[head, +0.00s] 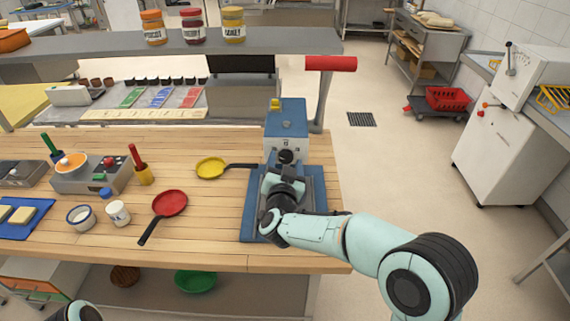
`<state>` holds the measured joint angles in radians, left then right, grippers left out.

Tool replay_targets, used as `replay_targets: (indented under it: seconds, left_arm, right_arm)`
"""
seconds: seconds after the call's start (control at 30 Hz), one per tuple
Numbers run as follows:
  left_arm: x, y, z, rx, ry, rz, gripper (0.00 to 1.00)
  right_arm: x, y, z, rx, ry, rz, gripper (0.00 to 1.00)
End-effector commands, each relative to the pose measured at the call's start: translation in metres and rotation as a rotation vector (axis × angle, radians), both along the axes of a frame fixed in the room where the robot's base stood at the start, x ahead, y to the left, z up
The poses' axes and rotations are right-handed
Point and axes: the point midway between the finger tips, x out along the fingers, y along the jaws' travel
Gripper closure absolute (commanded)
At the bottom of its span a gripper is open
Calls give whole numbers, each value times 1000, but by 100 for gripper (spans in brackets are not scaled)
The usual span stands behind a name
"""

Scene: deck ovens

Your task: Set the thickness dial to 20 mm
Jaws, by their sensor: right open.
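The setting is too small to read. My right gripper (284,170) is open, just in front of the knob and pointing at it. The hand covers part of the machine's lower front, and I cannot tell whether the fingers touch the knob. My left gripper is out of view.
A yellow pan (211,167) and a red pan (170,203) lie left of the machine on the wooden table (205,245). A white jar (118,213) and a small bowl (81,217) stand farther left. A shelf with jars (192,26) runs behind.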

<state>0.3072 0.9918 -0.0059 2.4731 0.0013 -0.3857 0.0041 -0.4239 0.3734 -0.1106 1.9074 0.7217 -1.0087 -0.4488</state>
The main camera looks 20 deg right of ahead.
Motion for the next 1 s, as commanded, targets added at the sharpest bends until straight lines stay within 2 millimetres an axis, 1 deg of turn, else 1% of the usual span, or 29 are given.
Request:
replay_targets:
  seconds: [0.13,0.27,0.5,0.7,0.83,1.0]
  left_arm:
    - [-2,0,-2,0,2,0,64]
    - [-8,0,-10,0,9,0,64]
    - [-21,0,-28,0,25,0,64]
    - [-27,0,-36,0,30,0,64]
    - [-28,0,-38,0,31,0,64]
    - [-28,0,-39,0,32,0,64]
  right_arm:
    - [-4,1,0,2,-1,1,33]
    - [-21,7,-1,4,0,2,33]
    - [-72,24,1,4,0,5,33]
    - [-108,35,4,1,0,3,33]
    - [-121,39,5,0,0,2,33]
    - [-128,41,7,1,0,0,33]
